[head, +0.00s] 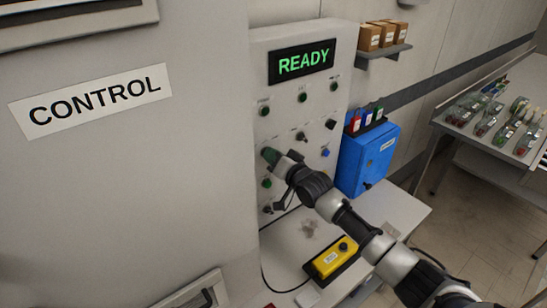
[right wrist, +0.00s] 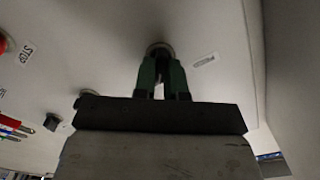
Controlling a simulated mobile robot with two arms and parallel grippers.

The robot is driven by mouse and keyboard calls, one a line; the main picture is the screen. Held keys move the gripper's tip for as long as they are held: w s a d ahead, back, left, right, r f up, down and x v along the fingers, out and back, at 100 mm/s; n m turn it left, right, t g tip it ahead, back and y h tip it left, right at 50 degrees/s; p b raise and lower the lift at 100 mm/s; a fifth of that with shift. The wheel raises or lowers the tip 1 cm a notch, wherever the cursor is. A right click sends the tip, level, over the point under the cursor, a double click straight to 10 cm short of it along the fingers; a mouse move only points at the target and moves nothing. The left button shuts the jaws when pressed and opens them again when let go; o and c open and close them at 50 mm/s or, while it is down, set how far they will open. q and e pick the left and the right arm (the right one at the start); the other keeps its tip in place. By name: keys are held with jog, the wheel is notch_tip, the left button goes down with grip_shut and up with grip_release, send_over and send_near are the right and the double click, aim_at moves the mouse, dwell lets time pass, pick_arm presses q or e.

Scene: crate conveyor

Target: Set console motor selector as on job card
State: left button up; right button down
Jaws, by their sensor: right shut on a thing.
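The console (head: 285,118) is a pale upright panel with several knobs and buttons and a green READY display (head: 302,61) at its top. My right gripper (head: 270,155) is at the left edge of the panel, and its hand hides the control there in the head view. In the right wrist view, its green fingers (right wrist: 161,72) are shut on a dark round knob (right wrist: 159,48) with a grey collar. A small label (right wrist: 205,60) sits beside this knob, too blurred to read. I cannot tell the knob's setting. My left gripper and a job card are not seen.
A large CONTROL panel (head: 91,99) stands close at the left. A blue box (head: 366,160) is right of the console. A yellow pendant (head: 332,258) lies on the bench below. In the right wrist view, a red button (right wrist: 2,42) is near a STOP label (right wrist: 26,52).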

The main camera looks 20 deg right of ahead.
jog(key=shift+a+n+b, duration=0.1)
jog(key=shift+n+b, duration=0.3)
jog(key=shift+n, duration=3.3)
jog(key=c, duration=1.2)
grip_release()
jog(key=shift+s, duration=0.15)
jog(key=b+v, duration=0.2)
jog(key=v, duration=0.8)
jog(key=shift+s+r+b, duration=0.1)
jog(key=shift+s+b, duration=0.2)
